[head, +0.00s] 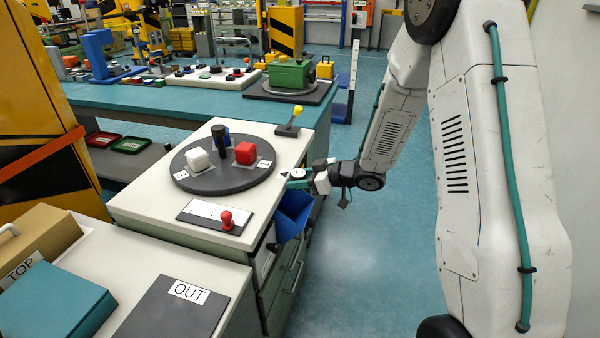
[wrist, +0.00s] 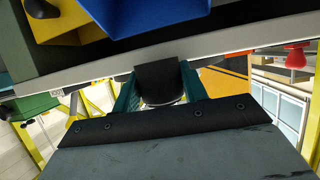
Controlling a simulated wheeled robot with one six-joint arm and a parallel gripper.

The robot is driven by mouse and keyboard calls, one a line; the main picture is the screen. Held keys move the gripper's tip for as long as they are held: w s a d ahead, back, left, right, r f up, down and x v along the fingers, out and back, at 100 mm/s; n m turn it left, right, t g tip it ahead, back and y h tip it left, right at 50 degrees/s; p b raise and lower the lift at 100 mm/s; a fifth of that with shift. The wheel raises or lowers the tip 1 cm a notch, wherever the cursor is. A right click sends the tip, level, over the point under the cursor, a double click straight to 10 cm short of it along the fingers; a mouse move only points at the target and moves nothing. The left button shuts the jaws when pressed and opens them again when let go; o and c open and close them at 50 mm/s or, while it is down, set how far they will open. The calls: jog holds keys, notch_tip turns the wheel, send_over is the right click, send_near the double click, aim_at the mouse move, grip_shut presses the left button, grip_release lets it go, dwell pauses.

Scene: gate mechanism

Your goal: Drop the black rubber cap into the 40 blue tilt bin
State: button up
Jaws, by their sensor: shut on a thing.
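My gripper (head: 299,178) is shut on the black rubber cap (wrist: 159,82), which sits between its two teal fingers in the wrist view. The cap has a pale edge at its lower end there. In the head view a small round pale face with dark marks shows at the fingers. The blue tilt bin (head: 292,214) hangs on the right side of the white-topped cabinet, below my gripper. Part of the blue bin also shows at the top of the wrist view (wrist: 150,14). Its number label cannot be read.
The cabinet top (head: 272,200) carries a dark turntable (head: 215,183) with white and red blocks. A yellow-knobbed lever (head: 292,121) and a red-knobbed slider (head: 227,220) stand near it. A yellow bin (wrist: 65,22) lies beside the blue one. The floor to the right is clear.

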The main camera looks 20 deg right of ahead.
jog(key=shift+f, duration=2.5)
jog(key=o, duration=1)
jog(key=shift+o, duration=0.2)
jog(key=v, duration=0.7)
jog(key=shift+s+d+r, duration=0.15)
jog(key=shift+s+d, duration=0.1)
jog(key=shift+s, duration=0.05)
